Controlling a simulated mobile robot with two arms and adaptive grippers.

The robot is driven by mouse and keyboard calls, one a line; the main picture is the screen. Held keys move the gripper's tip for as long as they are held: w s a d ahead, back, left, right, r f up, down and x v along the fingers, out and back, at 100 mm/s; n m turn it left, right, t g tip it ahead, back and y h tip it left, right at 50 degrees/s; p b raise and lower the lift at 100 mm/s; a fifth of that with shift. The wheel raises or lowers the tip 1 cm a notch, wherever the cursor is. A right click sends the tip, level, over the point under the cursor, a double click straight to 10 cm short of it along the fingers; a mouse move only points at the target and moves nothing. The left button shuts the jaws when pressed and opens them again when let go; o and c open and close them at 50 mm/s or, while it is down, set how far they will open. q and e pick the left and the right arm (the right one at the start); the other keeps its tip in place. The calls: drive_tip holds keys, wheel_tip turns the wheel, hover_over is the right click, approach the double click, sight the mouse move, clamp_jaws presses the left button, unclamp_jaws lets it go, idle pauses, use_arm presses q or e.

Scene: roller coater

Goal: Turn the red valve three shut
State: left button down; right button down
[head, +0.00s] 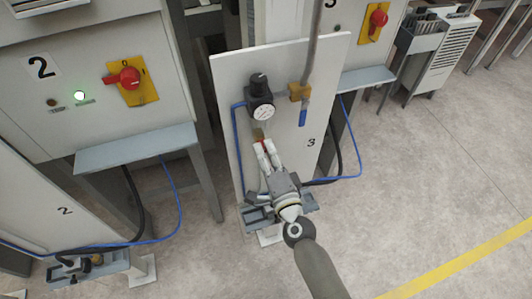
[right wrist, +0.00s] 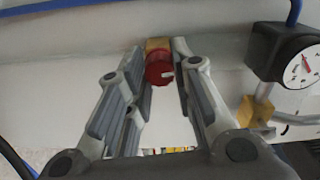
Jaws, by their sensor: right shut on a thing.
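The red valve (right wrist: 159,70) is a small round red knob on a brass-coloured body (right wrist: 157,43) in the right wrist view. It sits on the white panel marked 3 (head: 285,165), below the pressure gauge (head: 263,112). My right gripper (head: 265,147) reaches up to it from below; its fingertips (right wrist: 163,63) stand on both sides of the red knob and are shut on it. In the head view the fingers hide most of the knob, and only a trace of red shows between them. My left gripper is not in view.
A brass valve (head: 299,92) with a blue lever (head: 303,117) is right of the gauge. A blue hose (head: 357,150) loops off the panel's right side. Station 2's cabinet (head: 90,100), with a red switch (head: 128,77), stands left. The floor at right is clear.

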drive_tip(key=shift+m, duration=0.7)
drive_tip(key=c, duration=1.2)
unclamp_jaws()
drive_tip(key=v, duration=1.2)
